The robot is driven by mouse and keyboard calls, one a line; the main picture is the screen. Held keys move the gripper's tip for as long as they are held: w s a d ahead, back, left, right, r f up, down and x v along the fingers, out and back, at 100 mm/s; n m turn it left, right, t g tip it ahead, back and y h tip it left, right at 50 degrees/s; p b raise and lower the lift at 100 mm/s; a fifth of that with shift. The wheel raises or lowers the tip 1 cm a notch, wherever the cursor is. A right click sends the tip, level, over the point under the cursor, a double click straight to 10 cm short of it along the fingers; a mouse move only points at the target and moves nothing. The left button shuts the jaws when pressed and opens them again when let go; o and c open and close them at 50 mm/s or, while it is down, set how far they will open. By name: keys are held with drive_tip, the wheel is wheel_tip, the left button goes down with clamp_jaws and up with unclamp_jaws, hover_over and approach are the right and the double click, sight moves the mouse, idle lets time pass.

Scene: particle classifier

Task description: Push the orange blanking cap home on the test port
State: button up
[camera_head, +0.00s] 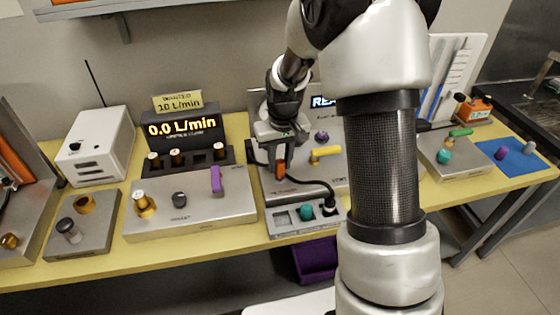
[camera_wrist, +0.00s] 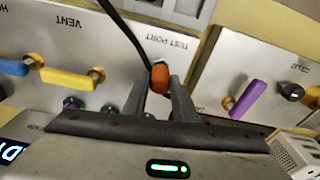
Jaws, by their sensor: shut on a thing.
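The orange blanking cap (camera_wrist: 160,76) sits between the fingertips of my gripper (camera_wrist: 163,84) in the wrist view, close to the "TEST POINT" lettering on the grey panel (camera_wrist: 110,40). A small pale part shows at the cap's far end; I cannot tell whether it is the port or how far the cap is seated on it. In the head view my gripper (camera_head: 280,170) points down over the middle panel, with the orange cap (camera_head: 280,171) at its tips. The gripper is shut on the cap. The port itself is mostly hidden.
A black cable (camera_wrist: 135,45) runs close by the cap. A yellow lever (camera_head: 326,153) stands to the right. The left panel (camera_head: 190,215) carries a purple lever (camera_head: 216,180).

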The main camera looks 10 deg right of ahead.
drive_tip(key=shift+f+b, duration=0.45)
drive_tip(key=shift+f, duration=0.35)
drive_tip(key=o, duration=1.1)
drive_tip(key=shift+r, duration=0.15)
wheel_tip(320, 180, up, 17)
drive_tip(key=s+p, duration=0.2)
drive_tip(key=shift+s+d, duration=0.1)
